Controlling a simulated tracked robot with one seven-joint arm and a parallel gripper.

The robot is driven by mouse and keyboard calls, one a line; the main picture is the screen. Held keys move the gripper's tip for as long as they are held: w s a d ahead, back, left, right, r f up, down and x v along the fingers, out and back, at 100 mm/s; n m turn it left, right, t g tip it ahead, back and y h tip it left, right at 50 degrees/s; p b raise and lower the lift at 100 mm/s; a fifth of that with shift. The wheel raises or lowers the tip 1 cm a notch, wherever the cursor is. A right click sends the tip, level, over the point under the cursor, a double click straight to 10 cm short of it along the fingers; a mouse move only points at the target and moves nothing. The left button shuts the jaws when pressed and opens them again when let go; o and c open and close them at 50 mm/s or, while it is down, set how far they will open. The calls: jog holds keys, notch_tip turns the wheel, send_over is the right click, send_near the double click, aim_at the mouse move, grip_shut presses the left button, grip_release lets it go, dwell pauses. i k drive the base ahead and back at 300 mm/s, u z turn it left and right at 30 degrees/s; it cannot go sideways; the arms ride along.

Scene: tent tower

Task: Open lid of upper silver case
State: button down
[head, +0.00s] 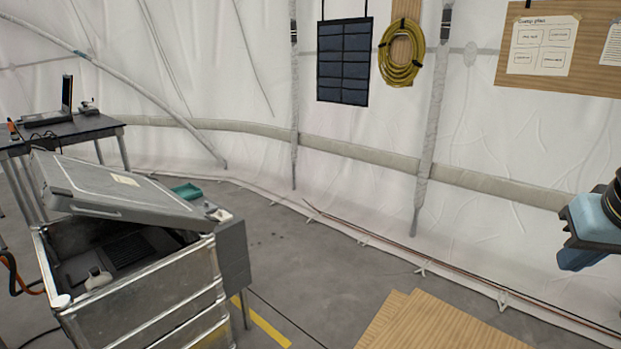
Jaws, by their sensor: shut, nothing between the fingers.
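The upper silver case (150,278) is at the lower left, with metal ribs on its side. Its grey lid (110,190) is partly open, tilted up above the box with a pale label on top. The gap shows a dark interior with a black panel (130,249) and a small whitish object (97,279). The lid's far right end is near a dark grey box-like part (232,255) at the case's right side. A blue and black part of my arm shows at the right edge, well apart from the case. My gripper's fingers do not show.
A dark table (62,134) with a laptop (66,95) stands behind the case at left. A green tray (187,191) shows behind the lid. Wooden boards (440,325) lie at the bottom. Grey floor (320,250) is clear between the case and the tent wall.

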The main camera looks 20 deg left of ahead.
aim_at(67, 184)
jog(key=u, duration=0.4)
jog(key=i, duration=1)
jog(key=u, duration=0.95)
jog(key=i, duration=0.55)
jog(key=u, duration=0.3)
jog(key=k, duration=0.8)
jog(key=u, duration=0.2)
jog(key=i, duration=0.8)
jog(key=z, duration=0.1)
